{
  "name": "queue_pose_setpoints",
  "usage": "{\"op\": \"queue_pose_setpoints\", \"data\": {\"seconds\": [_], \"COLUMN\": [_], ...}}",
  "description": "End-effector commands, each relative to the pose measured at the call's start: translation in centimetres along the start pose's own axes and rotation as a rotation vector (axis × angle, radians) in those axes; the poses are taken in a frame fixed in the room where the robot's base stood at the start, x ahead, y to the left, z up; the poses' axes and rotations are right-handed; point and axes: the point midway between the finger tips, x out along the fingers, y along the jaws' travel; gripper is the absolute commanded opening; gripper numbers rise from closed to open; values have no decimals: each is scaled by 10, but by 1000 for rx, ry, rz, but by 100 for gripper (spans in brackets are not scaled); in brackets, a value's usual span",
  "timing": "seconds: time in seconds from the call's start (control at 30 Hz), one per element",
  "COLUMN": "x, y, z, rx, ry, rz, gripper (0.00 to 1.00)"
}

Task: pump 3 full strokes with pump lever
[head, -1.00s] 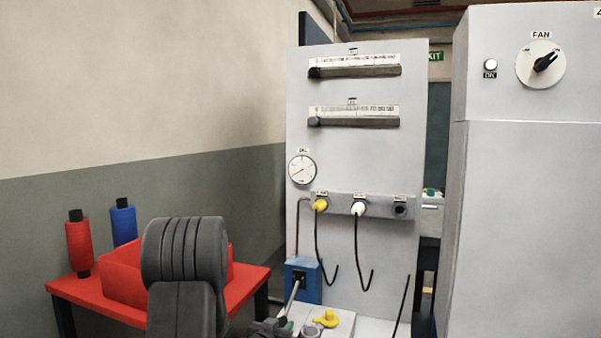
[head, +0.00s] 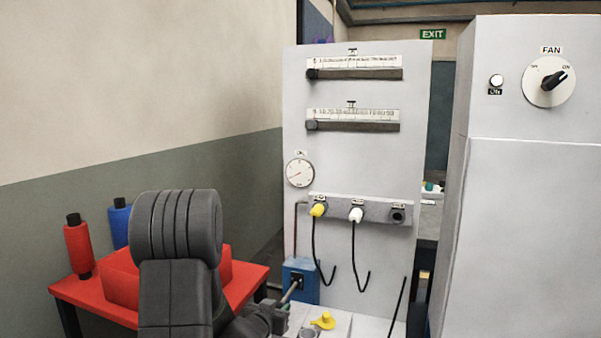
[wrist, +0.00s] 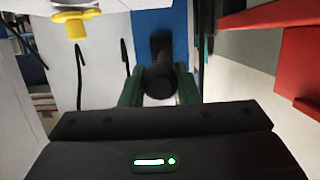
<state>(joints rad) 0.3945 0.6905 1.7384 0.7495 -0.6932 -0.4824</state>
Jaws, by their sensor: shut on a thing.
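The blue pump body (head: 301,277) stands at the foot of the grey panel. The pump lever (head: 290,292) is a thin grey rod sloping down and towards me from its dark pivot. My gripper (head: 279,316) is at the lever's near end, low in the head view. In the wrist view, the green fingers of my gripper (wrist: 160,92) are shut on either side of the lever's dark round end (wrist: 159,82). The blue pump body (wrist: 150,20) shows behind it. My arm and fingers hide part of the grip in the head view.
A white ledge (head: 352,326) with a yellow knob (head: 323,320) lies right of my gripper. Black hoses (head: 357,255) hang from the grey panel (head: 350,155). A red table (head: 247,287) with a red bin (head: 122,285) and spools stands left. A grey cabinet (head: 530,220) is at right.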

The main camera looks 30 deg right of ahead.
Motion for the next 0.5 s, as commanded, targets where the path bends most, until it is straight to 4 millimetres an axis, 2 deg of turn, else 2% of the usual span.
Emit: {"op": "queue_pose_setpoints", "data": {"seconds": [0.03,0.2,0.5], "x": [-2,-5,-4], "y": [2,2,1], "z": [-15,-44,-65], "rx": [3,4,3], "ry": [8,8,9], "rz": [4,4,4], "gripper": [0,0,0]}}
